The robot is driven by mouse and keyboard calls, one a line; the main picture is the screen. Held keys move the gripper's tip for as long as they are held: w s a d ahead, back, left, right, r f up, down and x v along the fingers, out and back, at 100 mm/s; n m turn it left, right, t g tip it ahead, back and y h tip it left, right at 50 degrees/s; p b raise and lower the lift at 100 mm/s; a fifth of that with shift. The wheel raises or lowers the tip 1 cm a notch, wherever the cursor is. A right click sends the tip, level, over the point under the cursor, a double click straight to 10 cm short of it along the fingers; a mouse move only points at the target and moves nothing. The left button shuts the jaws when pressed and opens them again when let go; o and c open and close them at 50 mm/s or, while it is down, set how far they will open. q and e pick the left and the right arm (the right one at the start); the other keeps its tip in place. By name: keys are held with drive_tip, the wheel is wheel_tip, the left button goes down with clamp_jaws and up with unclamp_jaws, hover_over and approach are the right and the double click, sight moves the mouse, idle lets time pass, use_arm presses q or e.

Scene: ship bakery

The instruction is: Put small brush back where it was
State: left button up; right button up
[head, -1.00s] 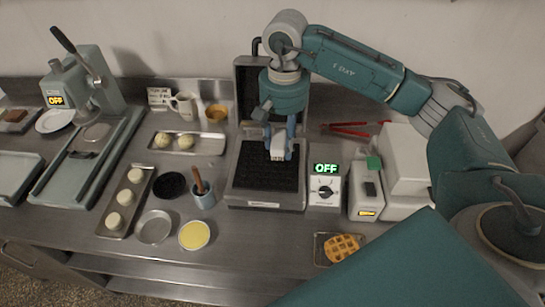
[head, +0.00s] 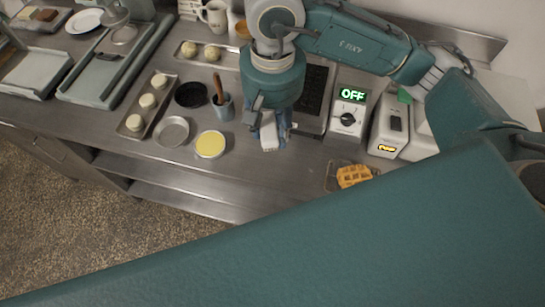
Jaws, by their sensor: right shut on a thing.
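My right gripper (head: 270,140) points down over the steel counter, in front of the black-plated waffle iron. It is shut on a pale, blocky piece that looks like the small brush (head: 269,135). My fingers and wrist hide most of it. The gripper is to the right of the pan of yellow liquid (head: 210,144) and the blue-grey cup (head: 224,108). A brown wooden handle (head: 218,86) stands up out of that cup. My left gripper is not in view.
The waffle iron (head: 313,92) is partly behind my arm, beside a control box (head: 348,112) showing OFF. A waffle (head: 354,176) lies on a rack at the front right. An empty round pan (head: 172,131) and a dough tray (head: 132,125) are left. Bare counter lies in front of the gripper.

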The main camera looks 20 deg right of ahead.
drive_tip(key=p, duration=0.2)
hover_over(272, 165)
wheel_tip(272, 165, down, 10)
drive_tip(key=shift+d+r, duration=0.1)
wheel_tip(272, 165, down, 3)
drive_tip(key=shift+s+f+p, duration=0.1)
drive_tip(key=shift+p, duration=0.3)
drive_tip(key=shift+f, duration=0.5)
drive_tip(key=shift+f, duration=0.15)
drive_tip(key=o, duration=1.2)
